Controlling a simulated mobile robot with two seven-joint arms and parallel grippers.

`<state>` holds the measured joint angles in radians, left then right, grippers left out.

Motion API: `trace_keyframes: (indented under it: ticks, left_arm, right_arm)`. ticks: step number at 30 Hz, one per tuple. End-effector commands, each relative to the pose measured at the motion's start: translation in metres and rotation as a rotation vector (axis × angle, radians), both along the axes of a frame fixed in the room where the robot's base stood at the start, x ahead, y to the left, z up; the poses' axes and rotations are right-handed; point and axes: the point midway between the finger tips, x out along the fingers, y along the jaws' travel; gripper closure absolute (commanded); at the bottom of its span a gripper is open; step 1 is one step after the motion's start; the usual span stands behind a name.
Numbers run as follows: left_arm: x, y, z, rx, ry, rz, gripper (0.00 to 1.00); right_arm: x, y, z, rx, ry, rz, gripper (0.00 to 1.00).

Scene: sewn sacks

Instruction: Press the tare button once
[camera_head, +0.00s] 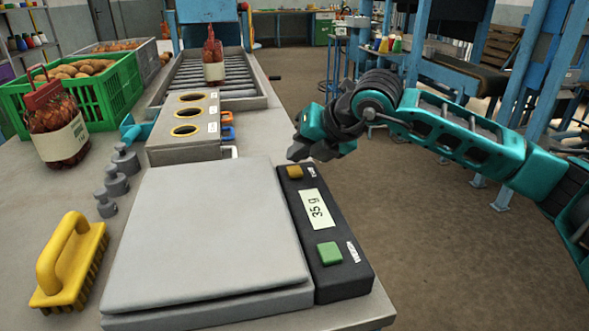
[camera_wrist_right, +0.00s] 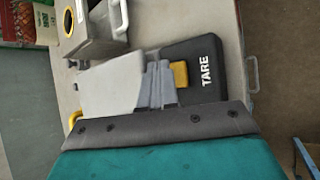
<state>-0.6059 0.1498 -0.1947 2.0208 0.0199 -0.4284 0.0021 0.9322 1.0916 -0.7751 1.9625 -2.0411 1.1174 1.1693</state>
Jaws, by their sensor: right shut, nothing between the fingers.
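A scale with a grey weighing plate (camera_head: 205,235) stands on the bench, the plate empty. Its black console (camera_head: 333,260) carries a display (camera_head: 317,209) reading 35 g, a yellow button (camera_head: 294,171) at the far end and a green button (camera_head: 329,253) at the near end. In the right wrist view the yellow button (camera_wrist_right: 180,73) lies beside the word TARE. My right gripper (camera_head: 299,151) is shut and empty, just beyond the yellow button in the head view. Its grey fingers (camera_wrist_right: 158,85) partly overlap the button's edge in the wrist view; I cannot tell whether they touch. My left gripper is out of view.
A yellow brush (camera_head: 72,262) and several grey weights (camera_head: 116,180) stand left of the scale. Behind it are a grey box with round holes (camera_head: 184,150), a roller conveyor (camera_head: 195,75) with a red sack (camera_head: 213,55), and a green crate (camera_head: 98,92). Floor lies open to the right.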

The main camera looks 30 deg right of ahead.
Motion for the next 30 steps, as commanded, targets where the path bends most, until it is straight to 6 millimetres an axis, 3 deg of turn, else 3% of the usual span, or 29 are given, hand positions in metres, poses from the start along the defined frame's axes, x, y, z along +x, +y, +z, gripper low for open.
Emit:
trace_keyframes:
  ticks: [20,30]
  left_arm:
    - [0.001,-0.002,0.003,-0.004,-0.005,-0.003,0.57]
    - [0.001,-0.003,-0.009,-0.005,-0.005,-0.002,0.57]
  right_arm:
    - [0.000,0.000,0.000,0.000,0.000,0.000,1.00]
    - [0.000,0.000,-0.009,0.001,0.000,0.001,1.00]
